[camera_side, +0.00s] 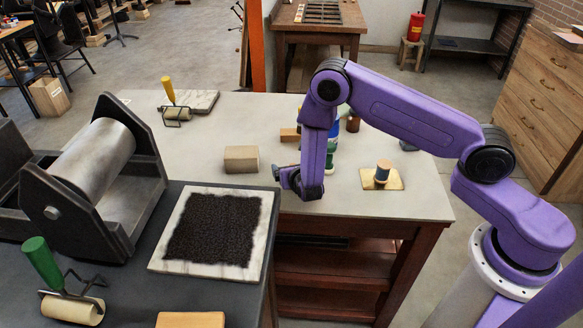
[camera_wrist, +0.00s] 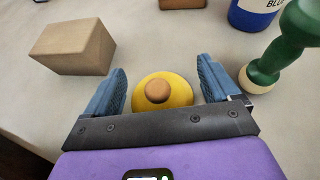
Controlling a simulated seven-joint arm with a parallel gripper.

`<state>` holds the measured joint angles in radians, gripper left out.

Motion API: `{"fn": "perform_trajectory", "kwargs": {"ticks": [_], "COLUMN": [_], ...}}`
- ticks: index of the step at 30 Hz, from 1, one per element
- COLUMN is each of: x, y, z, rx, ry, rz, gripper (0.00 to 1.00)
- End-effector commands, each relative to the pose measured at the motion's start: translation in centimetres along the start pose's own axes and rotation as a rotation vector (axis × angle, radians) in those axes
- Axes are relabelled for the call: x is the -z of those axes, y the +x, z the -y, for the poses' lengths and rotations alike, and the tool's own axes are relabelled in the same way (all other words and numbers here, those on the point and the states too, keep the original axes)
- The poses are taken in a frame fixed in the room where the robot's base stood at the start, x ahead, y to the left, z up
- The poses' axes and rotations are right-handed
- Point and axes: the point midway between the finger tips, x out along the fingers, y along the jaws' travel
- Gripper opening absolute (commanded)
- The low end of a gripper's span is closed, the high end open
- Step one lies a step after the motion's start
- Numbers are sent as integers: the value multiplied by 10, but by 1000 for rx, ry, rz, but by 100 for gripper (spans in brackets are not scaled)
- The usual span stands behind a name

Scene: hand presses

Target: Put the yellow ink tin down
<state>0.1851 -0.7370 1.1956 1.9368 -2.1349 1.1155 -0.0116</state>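The yellow ink tin (camera_wrist: 178,90), a round yellow top with a wooden knob, shows in the wrist view between the two blue fingers of my gripper (camera_wrist: 163,85). A narrow strip of table shows on each side of the tin, so the fingers look open around it. Its lower part is hidden by the gripper bar. In the side view my gripper (camera_side: 286,176) is low over the table, and the tin is hidden there.
A tan block (camera_wrist: 75,47) stands left of my gripper; a green-handled tool (camera_wrist: 285,45) and a blue tin (camera_wrist: 255,12) stand to the right. An inked slab (camera_side: 160,255) and roller press (camera_side: 95,165) are at left.

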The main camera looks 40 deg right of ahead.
Motion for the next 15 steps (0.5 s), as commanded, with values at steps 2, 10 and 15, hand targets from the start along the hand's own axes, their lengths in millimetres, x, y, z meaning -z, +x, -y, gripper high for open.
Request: {"fn": "perform_trajectory", "kwargs": {"ticks": [2, 10, 15], "x": [0, -2, -3], "y": [0, -20, -55], "z": [0, -1, -2], "rx": [0, -3, -5], "ry": [0, -1, -3], "rz": [0, -1, 0], "gripper": [89, 89, 89]}}
